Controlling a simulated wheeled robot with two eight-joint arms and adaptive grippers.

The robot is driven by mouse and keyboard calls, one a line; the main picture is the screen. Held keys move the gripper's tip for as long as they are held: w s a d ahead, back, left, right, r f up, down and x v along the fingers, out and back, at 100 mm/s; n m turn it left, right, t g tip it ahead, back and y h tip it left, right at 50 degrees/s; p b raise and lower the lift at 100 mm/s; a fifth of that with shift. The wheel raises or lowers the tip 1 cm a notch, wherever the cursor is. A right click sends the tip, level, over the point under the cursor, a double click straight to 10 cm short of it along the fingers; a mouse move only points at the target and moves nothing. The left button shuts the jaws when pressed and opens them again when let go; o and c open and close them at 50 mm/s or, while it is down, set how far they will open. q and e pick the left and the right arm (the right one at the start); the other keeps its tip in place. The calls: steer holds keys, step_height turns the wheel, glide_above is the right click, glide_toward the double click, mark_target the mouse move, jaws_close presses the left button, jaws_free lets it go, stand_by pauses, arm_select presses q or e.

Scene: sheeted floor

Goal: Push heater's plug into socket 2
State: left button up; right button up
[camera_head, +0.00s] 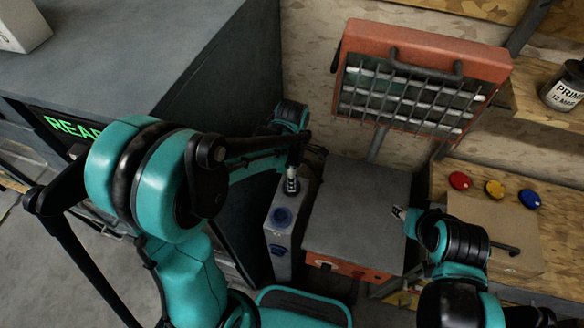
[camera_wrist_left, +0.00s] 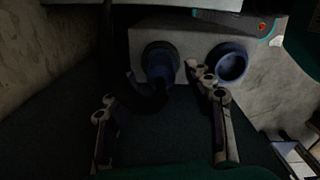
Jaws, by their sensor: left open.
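The grey socket box (camera_head: 282,237) stands upright beside the dark cabinet, with blue round sockets on it. My left gripper (camera_head: 291,184) is open at the upper end of this box. In the left wrist view its two fingers (camera_wrist_left: 165,125) are spread in front of the box (camera_wrist_left: 195,50). A dark, bent plug-like piece (camera_wrist_left: 150,95) sits at the left socket, between the fingers; whether it is seated is unclear. The right socket (camera_wrist_left: 230,63) there looks empty. The red heater (camera_head: 425,78) with a grille stands at the back. My right gripper (camera_head: 399,213) is beside the grey-topped block; its jaws are too small to judge.
A grey-topped block (camera_head: 357,210) stands right of the socket box. A cardboard box (camera_head: 495,235) and red, yellow and blue buttons (camera_head: 495,188) are at the right. The dark cabinet (camera_head: 140,50) with a green display closes off the left side.

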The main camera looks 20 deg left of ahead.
arm_select(q)
steer(key=shift+f, duration=0.8)
jaws_close()
steer(key=shift+r, duration=0.1)
steer(key=shift+s+r+p, duration=0.1)
steer(key=shift+r+p, duration=3)
steer(key=shift+r, duration=1.15)
